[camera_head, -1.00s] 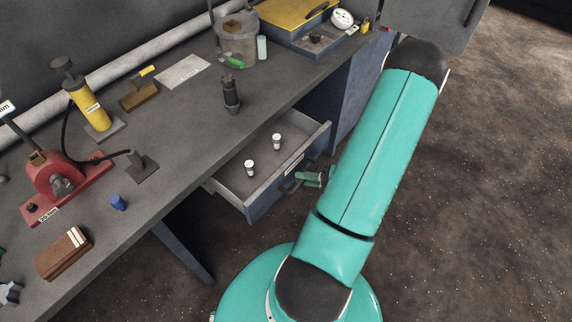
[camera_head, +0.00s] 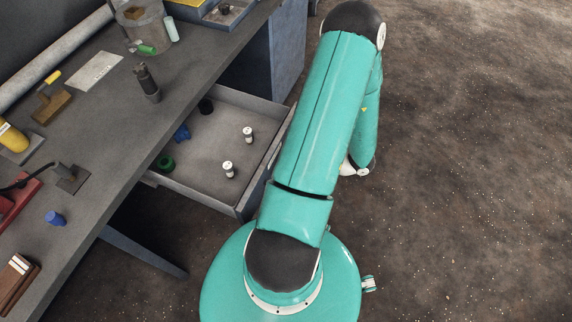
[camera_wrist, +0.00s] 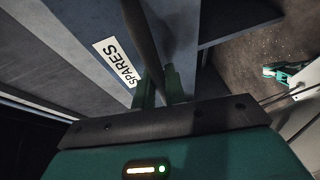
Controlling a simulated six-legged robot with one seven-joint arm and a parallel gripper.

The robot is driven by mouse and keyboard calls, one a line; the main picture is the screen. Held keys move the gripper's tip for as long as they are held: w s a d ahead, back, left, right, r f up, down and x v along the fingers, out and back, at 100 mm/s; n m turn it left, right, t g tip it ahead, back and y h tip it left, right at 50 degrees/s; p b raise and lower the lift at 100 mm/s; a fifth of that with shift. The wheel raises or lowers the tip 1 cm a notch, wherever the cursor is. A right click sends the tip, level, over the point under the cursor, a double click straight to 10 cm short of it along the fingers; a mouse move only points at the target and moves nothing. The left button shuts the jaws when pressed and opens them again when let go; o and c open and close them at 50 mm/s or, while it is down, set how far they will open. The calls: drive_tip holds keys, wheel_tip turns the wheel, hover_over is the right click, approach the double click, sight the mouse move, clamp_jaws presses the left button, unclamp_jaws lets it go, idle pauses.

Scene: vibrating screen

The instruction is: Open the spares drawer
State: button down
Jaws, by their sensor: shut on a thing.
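The spares drawer (camera_head: 205,197) is pulled out from under the workbench, and its inside shows in the head view. In it lie two white-capped cylinders (camera_head: 229,169), a green ring (camera_head: 166,162), a blue piece (camera_head: 182,132) and a dark round piece (camera_head: 205,106). In the wrist view the drawer front carries a "SPARES" label (camera_wrist: 117,62). My gripper (camera_wrist: 160,88) is shut on the dark bar handle (camera_wrist: 141,40) beside the label. In the head view my arm hides the gripper and the handle.
The workbench (camera_head: 110,130) holds a dark cylinder (camera_head: 146,80), a blue cap (camera_head: 54,217), a brown block (camera_head: 14,277) and other tools. A blue cabinet (camera_head: 287,45) stands beyond the drawer. The floor (camera_head: 460,170) on the right is clear.

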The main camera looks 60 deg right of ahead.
drive_tip(key=shift+s, duration=0.2)
drive_tip(key=c, duration=1.6)
unclamp_jaws()
drive_tip(key=shift+o, duration=0.7)
drive_tip(key=shift+w, duration=0.15)
drive_tip(key=v, duration=1.3)
drive_tip(key=shift+s, duration=0.4)
drive_tip(key=shift+d+r, duration=0.1)
drive_tip(key=shift+r, duration=0.05)
